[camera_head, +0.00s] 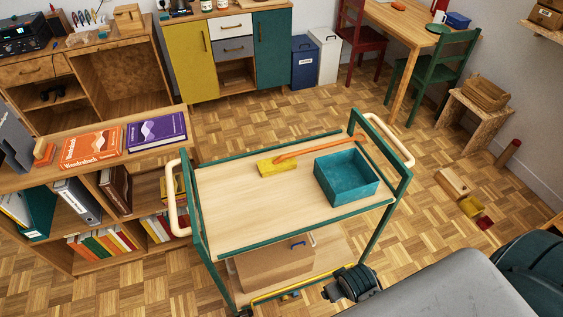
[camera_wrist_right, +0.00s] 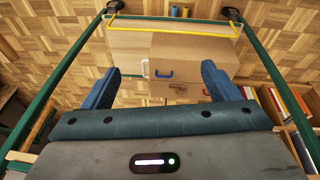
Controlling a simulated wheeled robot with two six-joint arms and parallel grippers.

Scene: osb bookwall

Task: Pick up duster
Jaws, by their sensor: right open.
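A duster with a yellow block head (camera_head: 278,166) and a long orange handle (camera_head: 310,150) lies on the wooden top of the trolley (camera_head: 235,212), left of a teal open box (camera_head: 346,176). The handle points right, toward the trolley's far right corner. My right gripper (camera_wrist_right: 158,70) is open and empty in the right wrist view, its two blue fingers wide apart. It faces the trolley's lower shelf and a cardboard box. The duster does not show in the right wrist view. My left gripper is not in view.
On the lower shelf stands a cardboard box (camera_head: 275,265) with a blue handle; it also shows in the right wrist view (camera_wrist_right: 192,58). A bookshelf (camera_head: 110,160) stands close to the trolley's left. Small blocks (camera_head: 455,183) lie on the floor to the right.

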